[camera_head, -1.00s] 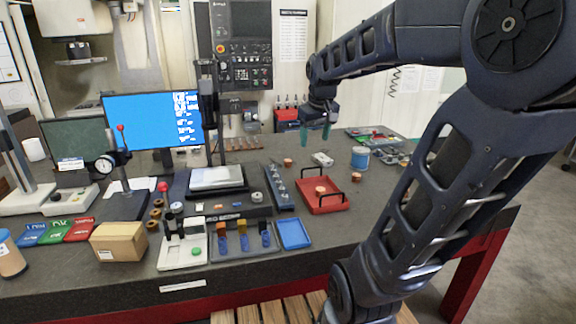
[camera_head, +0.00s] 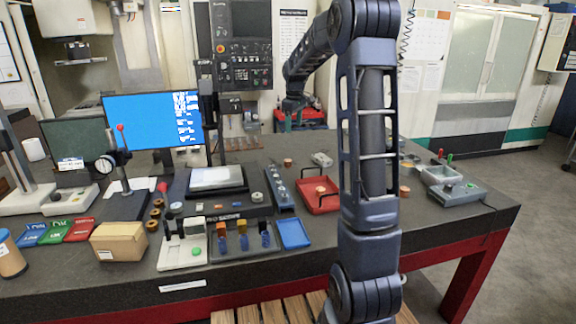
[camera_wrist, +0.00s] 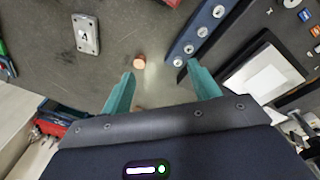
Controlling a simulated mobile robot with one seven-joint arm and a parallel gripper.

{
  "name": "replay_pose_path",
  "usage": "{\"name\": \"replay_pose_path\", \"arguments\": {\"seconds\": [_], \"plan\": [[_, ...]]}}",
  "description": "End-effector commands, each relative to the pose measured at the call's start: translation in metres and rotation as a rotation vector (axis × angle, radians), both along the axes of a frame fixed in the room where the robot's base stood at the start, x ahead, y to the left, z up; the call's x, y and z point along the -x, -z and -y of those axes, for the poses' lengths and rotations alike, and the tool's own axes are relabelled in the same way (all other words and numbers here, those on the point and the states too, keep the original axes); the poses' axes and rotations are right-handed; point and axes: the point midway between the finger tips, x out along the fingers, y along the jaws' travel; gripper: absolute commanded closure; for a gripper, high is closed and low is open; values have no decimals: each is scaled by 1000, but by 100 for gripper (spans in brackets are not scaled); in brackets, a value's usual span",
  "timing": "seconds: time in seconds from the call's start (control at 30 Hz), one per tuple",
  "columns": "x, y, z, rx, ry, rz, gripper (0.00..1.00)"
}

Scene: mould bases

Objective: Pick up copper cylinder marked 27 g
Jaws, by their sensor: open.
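A small copper cylinder (camera_head: 288,162) stands on the dark bench behind the red tray. It also shows in the wrist view (camera_wrist: 139,62), just beyond my fingertips and nearer the left one. A second copper cylinder (camera_head: 321,190) is in the red tray, and a third (camera_head: 404,190) is right of my arm. No weight mark is readable on any of them. My gripper (camera_head: 293,118) is over the back of the bench, its teal fingers pointing down. In the wrist view my gripper (camera_wrist: 160,69) is open and empty, apart from the cylinder.
The red tray (camera_head: 331,209) with black handles stands in front. A long blue-grey holder (camera_wrist: 196,32) with round metal pieces lies close to the right finger. A metal block (camera_wrist: 86,33) lies to the left. Bare bench surrounds the near cylinder.

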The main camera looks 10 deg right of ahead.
Motion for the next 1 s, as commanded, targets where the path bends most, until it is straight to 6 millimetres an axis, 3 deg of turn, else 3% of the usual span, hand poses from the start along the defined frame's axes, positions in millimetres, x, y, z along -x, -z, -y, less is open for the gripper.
{"name": "replay_pose_path", "arguments": {"seconds": [0.2, 0.5, 0.7, 1.0], "plan": [[-61, 41, 6, 5, -103, -44, 39], [-129, 104, 13, 5, -241, -98, 39], [-152, 130, 16, 3, -293, -115, 39], [-155, 151, 16, 2, -303, -121, 39]]}}
